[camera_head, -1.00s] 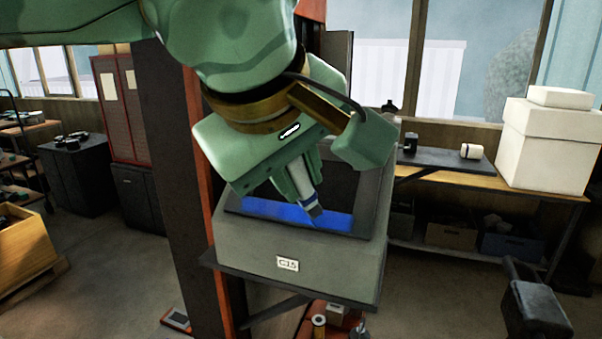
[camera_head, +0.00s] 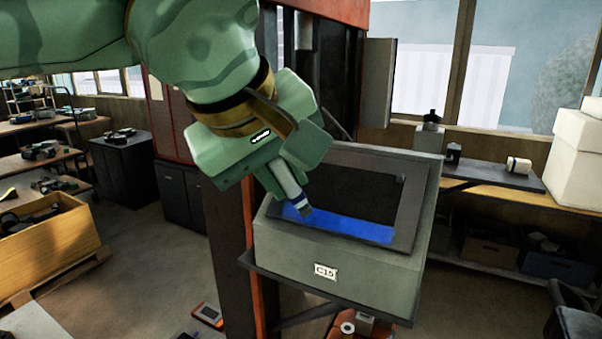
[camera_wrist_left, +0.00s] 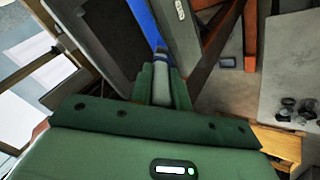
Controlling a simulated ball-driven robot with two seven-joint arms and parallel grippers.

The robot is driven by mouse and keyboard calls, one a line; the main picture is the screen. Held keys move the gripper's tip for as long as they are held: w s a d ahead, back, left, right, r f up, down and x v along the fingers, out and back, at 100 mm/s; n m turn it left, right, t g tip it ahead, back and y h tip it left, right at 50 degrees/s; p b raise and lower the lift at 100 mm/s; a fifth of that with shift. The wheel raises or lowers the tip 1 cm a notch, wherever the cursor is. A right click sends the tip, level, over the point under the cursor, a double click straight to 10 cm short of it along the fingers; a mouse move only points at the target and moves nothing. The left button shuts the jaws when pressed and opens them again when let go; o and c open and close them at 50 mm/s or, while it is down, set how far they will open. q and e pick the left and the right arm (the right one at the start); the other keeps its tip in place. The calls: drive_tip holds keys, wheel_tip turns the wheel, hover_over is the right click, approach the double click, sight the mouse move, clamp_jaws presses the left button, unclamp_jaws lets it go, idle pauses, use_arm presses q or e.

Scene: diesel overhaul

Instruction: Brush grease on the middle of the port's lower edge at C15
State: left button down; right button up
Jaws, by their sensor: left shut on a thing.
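A grey box labelled C15 (camera_head: 290,246) stands on a bracket shelf on the column. Its sloping face has a dark framed port (camera_head: 362,192) with a blue strip (camera_head: 350,226) along the lower edge. My left gripper (camera_head: 284,180) is shut on a light cylindrical brush (camera_head: 291,191), whose dark tip lies over the left part of the blue strip. I cannot tell whether the tip touches. In the left wrist view the brush (camera_wrist_left: 161,88) sits between the fingers, and its tip is close to the blue strip (camera_wrist_left: 143,22). My right gripper is not in view.
The orange and dark column (camera_head: 228,250) stands just left of the box. A bench (camera_head: 500,180) with small parts is behind on the right. A wooden crate (camera_head: 45,250) is at far left. Open floor lies between.

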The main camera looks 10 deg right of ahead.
use_arm(q)
drive_tip(key=w+a, duration=0.1)
drive_tip(key=a, duration=0.1)
drive_tip(key=w+a, duration=0.1)
drive_tip(key=a, duration=0.1)
drive_tip(key=shift+w, duration=0.4)
drive_tip(key=shift+d+r, duration=0.1)
drive_tip(key=shift+v, duration=2.95)
drive_tip(key=shift+v, duration=1.55)
